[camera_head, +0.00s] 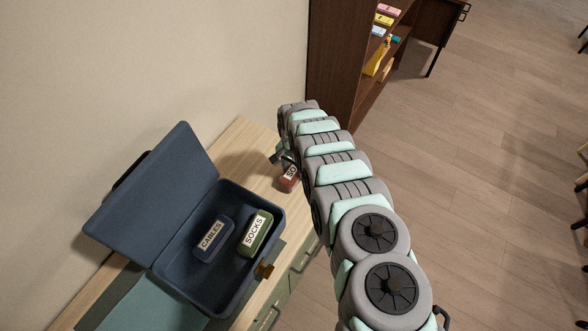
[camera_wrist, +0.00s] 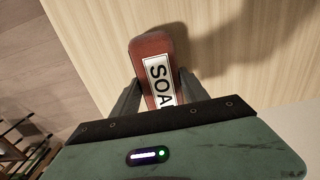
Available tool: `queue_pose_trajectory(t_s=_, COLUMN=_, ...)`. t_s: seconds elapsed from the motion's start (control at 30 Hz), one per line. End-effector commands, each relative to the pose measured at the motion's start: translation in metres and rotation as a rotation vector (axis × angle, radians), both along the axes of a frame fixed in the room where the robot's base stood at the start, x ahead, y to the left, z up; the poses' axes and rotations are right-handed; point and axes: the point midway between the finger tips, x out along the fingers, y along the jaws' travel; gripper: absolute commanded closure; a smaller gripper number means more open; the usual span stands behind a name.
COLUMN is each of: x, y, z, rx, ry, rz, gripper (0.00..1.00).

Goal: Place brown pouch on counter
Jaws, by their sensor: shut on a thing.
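The brown pouch (camera_wrist: 147,52) is a reddish-brown block with a white label whose visible letters read "SOA". In the wrist view my gripper (camera_wrist: 157,92) is shut on it, one finger on each side, with the pouch's far end showing beyond the fingers. In the head view the pouch (camera_head: 289,179) is partly hidden by my arm, over or on the far part of the wooden counter (camera_head: 243,136). The counter's wood top (camera_wrist: 235,75) lies behind the pouch in the wrist view. I cannot tell whether the pouch touches it.
An open dark blue case (camera_head: 180,256) stands on the counter, holding a blue "CABLES" pouch (camera_head: 214,238) and a green "SOCKS" pouch (camera_head: 255,233). A teal mat (camera_head: 150,303) lies in front. A dark bookshelf (camera_head: 333,75) stands beyond the counter. Counter is bare around my gripper.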

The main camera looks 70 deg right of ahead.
Motion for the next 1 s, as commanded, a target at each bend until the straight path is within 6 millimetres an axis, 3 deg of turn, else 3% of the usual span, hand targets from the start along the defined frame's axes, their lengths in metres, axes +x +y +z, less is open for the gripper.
queue_pose_trajectory(t_s=0.27, x=0.001, y=-0.001, z=-0.003, rx=-0.002, ry=-0.001, rz=0.000, gripper=1.00)
queue_pose_trajectory(t_s=0.3, x=0.000, y=-0.001, z=-0.003, rx=-0.001, ry=-0.001, rz=-0.001, gripper=0.46)
queue_pose_trajectory(t_s=0.5, x=0.000, y=-0.001, z=-0.002, rx=-0.002, ry=-0.001, rz=0.000, gripper=0.30)
queue_pose_trajectory(t_s=0.57, x=0.000, y=-0.001, z=-0.002, rx=-0.001, ry=-0.001, rz=0.000, gripper=0.26)
queue_pose_trajectory(t_s=1.0, x=0.001, y=-0.003, z=0.010, rx=-0.005, ry=-0.001, rz=0.002, gripper=0.26)
